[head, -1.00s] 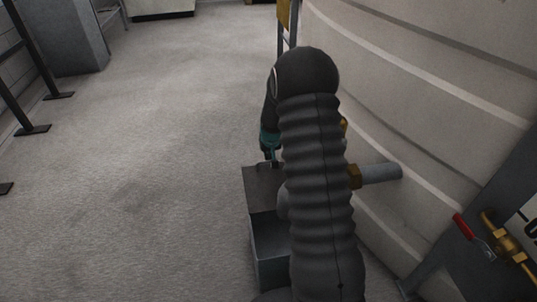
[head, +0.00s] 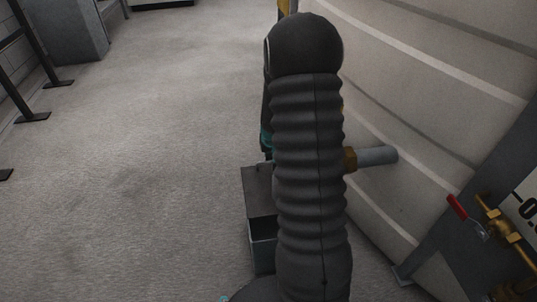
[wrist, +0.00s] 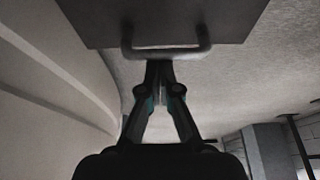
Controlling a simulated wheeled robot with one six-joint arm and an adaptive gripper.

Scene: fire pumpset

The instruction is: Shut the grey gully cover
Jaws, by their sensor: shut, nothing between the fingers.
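The gully cover (head: 259,190) is a dark grey plate at the far end of an open-topped grey box (head: 263,257), left of my arm in the head view. It appears tilted, with part of the box's opening showing in front of it. In the wrist view the cover (wrist: 160,20) fills the top of the picture, and its grey bar handle (wrist: 166,53) faces my gripper. My gripper (wrist: 160,78) is shut and empty, its tips at or just below the handle; contact cannot be told. In the head view my arm hides the box's right side and most of the gripper.
A large pale ribbed tank (head: 420,90) stands close on the right, with a grey pipe stub (head: 375,156) jutting toward my arm. A red-handled valve (head: 457,207) is at the lower right. The floor (head: 150,170) on the left is clear, up to dark posts (head: 30,70).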

